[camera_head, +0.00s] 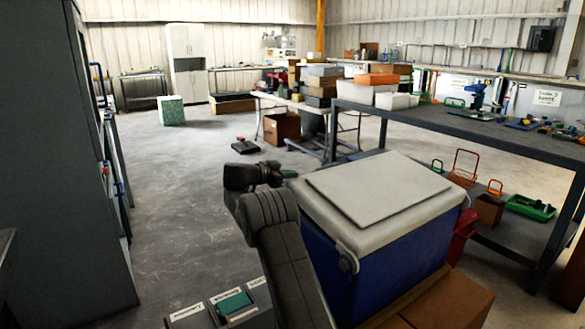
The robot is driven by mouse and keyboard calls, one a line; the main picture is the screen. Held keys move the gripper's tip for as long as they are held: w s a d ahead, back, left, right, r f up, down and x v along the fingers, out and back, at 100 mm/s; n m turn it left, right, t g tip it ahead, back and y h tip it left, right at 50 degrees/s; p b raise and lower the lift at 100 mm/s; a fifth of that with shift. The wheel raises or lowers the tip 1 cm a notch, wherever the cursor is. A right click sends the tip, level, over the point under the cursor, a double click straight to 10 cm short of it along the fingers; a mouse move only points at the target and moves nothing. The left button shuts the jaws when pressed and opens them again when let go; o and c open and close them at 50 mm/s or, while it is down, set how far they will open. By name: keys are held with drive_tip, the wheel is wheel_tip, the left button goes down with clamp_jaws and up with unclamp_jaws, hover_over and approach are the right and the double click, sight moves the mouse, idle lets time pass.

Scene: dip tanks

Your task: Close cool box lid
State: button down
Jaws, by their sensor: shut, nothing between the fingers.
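The cool box (385,270) has a blue body and stands at the lower middle right. Its white lid (385,190) lies flat over the top, and I see no gap along the sides facing me. A pale round handle joint (347,258) is at its near corner. My dark arm rises in front of the box's left side. My gripper (288,173) is small and dark at the arm's far end, shut and empty, near the lid's far left corner. Whether it touches the lid cannot be told. The box's far side is hidden.
The box stands on a brown carton (450,302). A dark workbench (470,128) is at the right, with a green tray (530,208) below it. A tall grey cabinet (60,160) stands at the left. The concrete floor (180,190) between is clear.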

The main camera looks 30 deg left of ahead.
drive_tip(key=shift+n, duration=0.3)
drive_tip(key=f+b, duration=0.2)
drive_tip(key=f, duration=0.1)
drive_tip(key=a+f+b, duration=0.1)
drive_tip(key=f, duration=0.1)
drive_tip(key=shift+w+f, duration=0.2)
drive_tip(key=shift+w, duration=0.2)
drive_tip(key=shift+a+f+b, duration=0.15)
drive_tip(key=shift+f+b, duration=0.35)
drive_tip(key=shift+b, duration=0.05)
drive_tip(key=shift+f, duration=0.15)
drive_tip(key=r+v, duration=0.1)
drive_tip(key=v, duration=1.3)
drive_tip(key=shift+p, duration=0.3)
drive_tip(key=shift+w, duration=0.15)
drive_tip(key=x, duration=1)
drive_tip(key=shift+w+f, duration=0.25)
drive_tip(key=shift+f, duration=0.05)
